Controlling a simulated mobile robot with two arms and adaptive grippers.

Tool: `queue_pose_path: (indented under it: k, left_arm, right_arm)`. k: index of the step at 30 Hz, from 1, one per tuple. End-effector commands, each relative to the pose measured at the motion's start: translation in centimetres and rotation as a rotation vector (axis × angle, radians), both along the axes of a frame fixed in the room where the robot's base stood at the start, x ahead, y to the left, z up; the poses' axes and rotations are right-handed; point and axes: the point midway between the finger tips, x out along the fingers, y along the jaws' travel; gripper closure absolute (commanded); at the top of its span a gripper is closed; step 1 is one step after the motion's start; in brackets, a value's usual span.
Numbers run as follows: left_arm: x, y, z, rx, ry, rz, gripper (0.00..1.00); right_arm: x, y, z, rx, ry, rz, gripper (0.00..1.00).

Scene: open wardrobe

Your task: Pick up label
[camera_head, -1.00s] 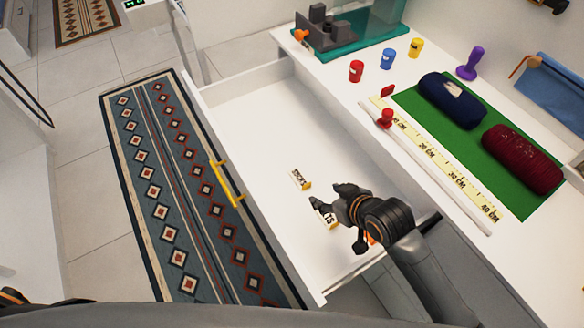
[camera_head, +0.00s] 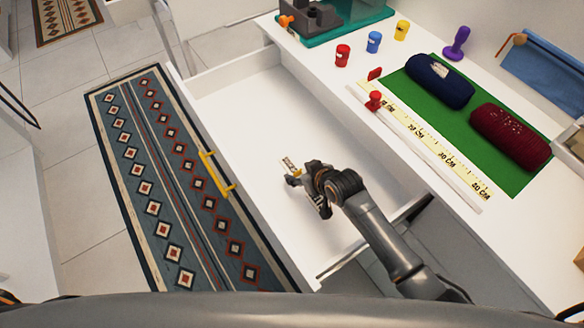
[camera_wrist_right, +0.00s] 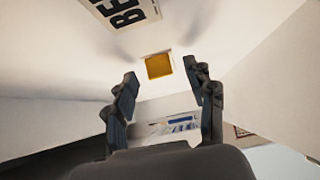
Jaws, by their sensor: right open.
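A small white label (camera_head: 288,164) with dark lettering and a yellow part lies in the open drawer. A second label is hidden by my right gripper (camera_head: 318,190) in the head view. In the right wrist view a white label (camera_wrist_right: 124,12) with large black letters "BE" is cut off by the top edge. A yellow-orange square piece (camera_wrist_right: 158,66) shows between the fingers of the right gripper (camera_wrist_right: 160,74). These fingers are open and apart, with nothing held. I cannot tell how far the piece is from them. My left gripper is not in view.
The white drawer (camera_head: 240,120) has a yellow handle (camera_head: 215,175) and is mostly bare inside. Its walls surround the gripper.

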Motion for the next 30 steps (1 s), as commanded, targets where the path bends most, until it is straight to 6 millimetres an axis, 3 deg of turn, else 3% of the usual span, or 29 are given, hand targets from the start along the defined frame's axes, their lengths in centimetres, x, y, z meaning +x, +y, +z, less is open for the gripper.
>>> queue_pose_path:
  k: [10,15,16,26,30]
  left_arm:
    - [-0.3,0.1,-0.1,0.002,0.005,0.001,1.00]
    - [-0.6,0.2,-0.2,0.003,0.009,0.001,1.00]
    - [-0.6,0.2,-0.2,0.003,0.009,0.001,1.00]
    - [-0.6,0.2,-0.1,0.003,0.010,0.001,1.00]
    - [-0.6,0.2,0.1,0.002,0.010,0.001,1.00]
  right_arm:
    - [0.4,0.3,-0.6,-0.001,-0.001,0.000,0.47]
    - [0.4,0.3,-0.6,-0.001,-0.001,0.000,0.82]
    - [0.4,0.3,-0.6,-0.001,-0.001,0.000,0.85]
    - [0.4,0.3,-0.4,-0.001,-0.001,0.000,0.85]
    - [0.5,0.3,1.1,0.001,-0.004,0.000,0.85]
